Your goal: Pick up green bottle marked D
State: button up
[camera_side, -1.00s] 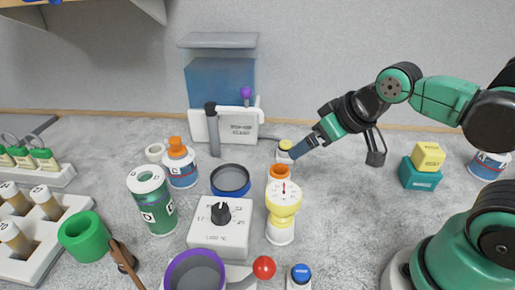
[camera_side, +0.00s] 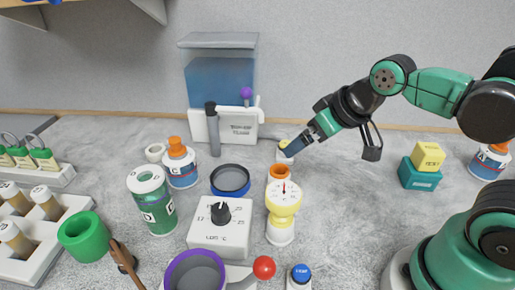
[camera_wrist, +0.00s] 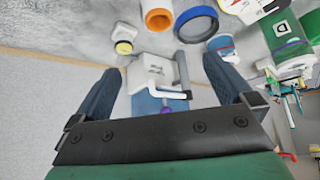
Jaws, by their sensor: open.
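The green bottle marked D (camera_side: 157,214) stands upright on the grey bench, left of centre in the side view, with a white ring-shaped top. It also shows at the upper right of the wrist view (camera_wrist: 290,38), with its D label visible. My gripper (camera_side: 288,152) is well to the right of the bottle and farther back, above the bench by the back wall. In the wrist view my gripper (camera_wrist: 160,68) has its two fingers wide apart with nothing held between them.
An orange-capped bottle (camera_side: 181,168) stands just behind the green bottle. A dial box (camera_side: 221,237), a dark blue-rimmed dish (camera_side: 230,181) and a yellow gauge (camera_side: 283,202) lie between it and my gripper. A green cup (camera_side: 84,238) is left. A water dispenser (camera_side: 222,90) stands behind.

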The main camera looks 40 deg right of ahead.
jog(key=w+a+r+n+g+y, duration=0.2)
jog(key=w+a+r+n, duration=0.2)
jog(key=w+a, duration=0.5)
jog(key=n+g, duration=0.1)
jog(key=n, duration=0.2)
send_over(145, 176)
jog(key=s+d, duration=0.2)
jog(key=f, duration=0.3)
jog(key=shift+w+y, duration=0.2)
jog(key=shift+y, duration=0.1)
jog(key=shift+a+f+n+g, duration=0.15)
jog(key=shift+a+n+g, duration=0.15)
jog(key=shift+x, duration=2.8)
jog(key=shift+c, duration=0.2)
grip_shut()
